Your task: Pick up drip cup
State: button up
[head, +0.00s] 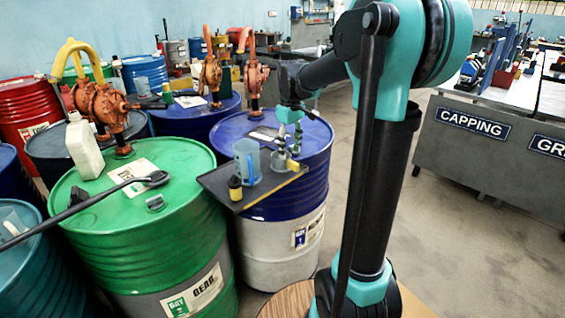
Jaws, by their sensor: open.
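A small grey cup (278,162), which looks like the drip cup, stands upright on a dark board on the blue drum. My gripper (289,152) points down at it, with its teal and brass-coloured fingers open. The fingers overlap the cup's right side in the picture. I cannot tell whether they are around it or touching it. Part of the cup is hidden behind the fingers.
A green drum (180,235) holds a white jerrycan (84,148) and a long black tool (95,198). Open floor lies right.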

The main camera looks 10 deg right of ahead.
aim_at(290, 160)
jog(key=shift+s+f, duration=0.15)
jog(key=shift+f, duration=1.4)
jog(key=shift+s+f, duration=0.1)
jog(key=shift+f, duration=1.4)
grip_shut()
